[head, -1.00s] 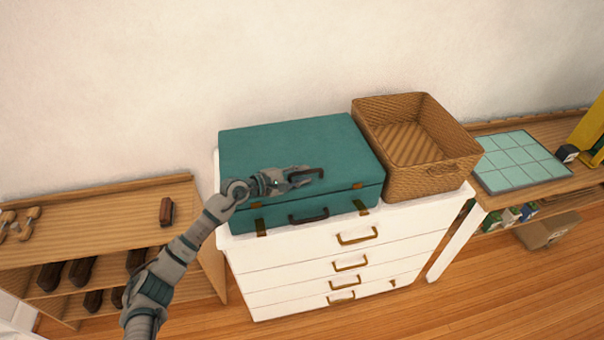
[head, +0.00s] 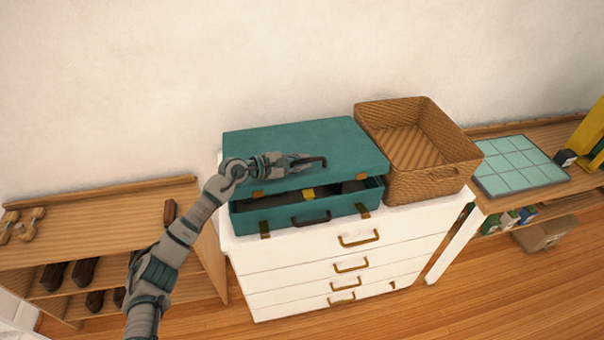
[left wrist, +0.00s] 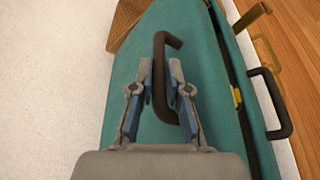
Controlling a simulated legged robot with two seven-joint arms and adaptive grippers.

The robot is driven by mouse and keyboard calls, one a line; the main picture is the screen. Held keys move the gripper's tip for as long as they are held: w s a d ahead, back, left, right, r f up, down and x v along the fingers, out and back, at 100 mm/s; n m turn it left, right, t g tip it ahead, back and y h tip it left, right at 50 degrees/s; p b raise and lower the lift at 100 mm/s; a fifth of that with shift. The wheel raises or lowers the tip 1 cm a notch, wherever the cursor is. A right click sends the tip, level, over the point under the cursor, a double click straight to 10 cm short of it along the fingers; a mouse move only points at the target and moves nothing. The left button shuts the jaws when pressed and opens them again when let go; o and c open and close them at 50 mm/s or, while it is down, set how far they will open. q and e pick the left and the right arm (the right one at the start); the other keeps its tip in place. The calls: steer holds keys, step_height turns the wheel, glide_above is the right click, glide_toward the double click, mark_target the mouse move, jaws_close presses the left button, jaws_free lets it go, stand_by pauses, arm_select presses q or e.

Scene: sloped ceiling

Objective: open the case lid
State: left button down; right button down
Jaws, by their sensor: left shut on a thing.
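The teal case (head: 285,215) sits on top of the white drawer unit. Its lid (head: 320,143) is raised a little at the front, with a dark gap between lid and base. Something yellow (head: 308,193) shows inside the gap. My left gripper (head: 300,161) is over the lid and shut on the dark lid handle (head: 318,161). In the left wrist view the lid handle (left wrist: 160,75) stands between the two fingers. A second dark handle (head: 311,219) is on the front of the case base. My right gripper is not in view.
A wicker basket (head: 440,183) stands close against the right side of the case. The white drawer unit (head: 300,258) is below. A wooden shelf (head: 110,230) with shoes is at left, and a table with a tiled board (head: 517,165) at right. The wall behind is bare.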

arm_select(q)
steer(key=w+a+r+n+g+p, duration=0.1)
steer(key=w+r+n+p, duration=0.1)
steer(key=w+r, duration=0.3)
step_height(320, 180, up, 4)
steer(key=shift+w+a+r+n+g, duration=0.25)
steer(key=shift+w+a+n+g, duration=0.05)
steer(key=shift+a+g, duration=0.1)
